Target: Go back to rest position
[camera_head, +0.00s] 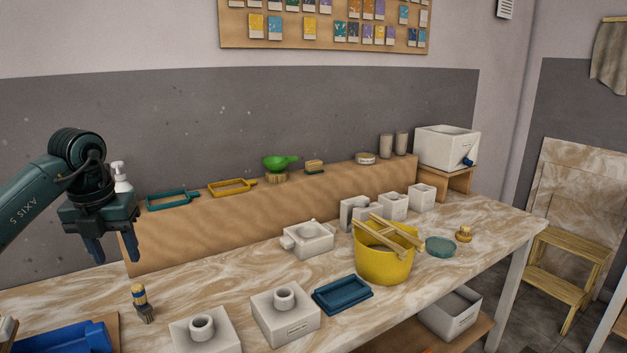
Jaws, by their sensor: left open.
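My left gripper (112,252) hangs at the left of the head view, above the left part of the marbled worktable (210,280). Its dark blue fingers point down and stand apart, with nothing between them. My dark green left arm comes in from the left edge. A brush (142,303) with a wooden and blue handle is on the table, lower than the gripper and a little to its right. My right gripper does not show.
A yellow bucket (383,265) with wooden sticks across it, a blue tray (342,294) and several white blocks (285,314) occupy the table. A white bottle (121,178) stands behind the left gripper.

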